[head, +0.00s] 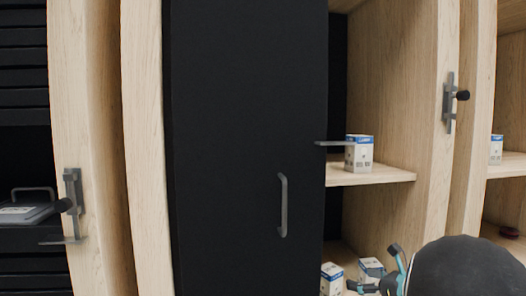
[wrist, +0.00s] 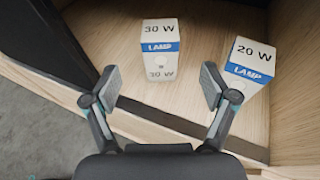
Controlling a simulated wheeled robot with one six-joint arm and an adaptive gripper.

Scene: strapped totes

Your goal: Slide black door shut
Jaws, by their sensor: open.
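The black door (head: 235,120) covers the left part of the wooden cabinet in the head view, and the right part of the cabinet stands uncovered. A grey vertical handle (head: 283,205) is on the door near its right edge. My gripper (head: 375,275) is at the lower right, to the right of the door and its handle, not touching the handle. In the wrist view my gripper (wrist: 158,88) is open and empty, with its fingers apart above the lower cabinet floor. A dark panel edge, probably the door (wrist: 65,35), shows at the upper left there.
A 30 W lamp box (wrist: 160,50) and a 20 W lamp box (wrist: 250,68) stand on the cabinet floor ahead of my fingers. Another box (head: 360,153) stands on the shelf (head: 385,176). Grey latches with black knobs (head: 449,100) (head: 72,205) sit on the cabinet posts.

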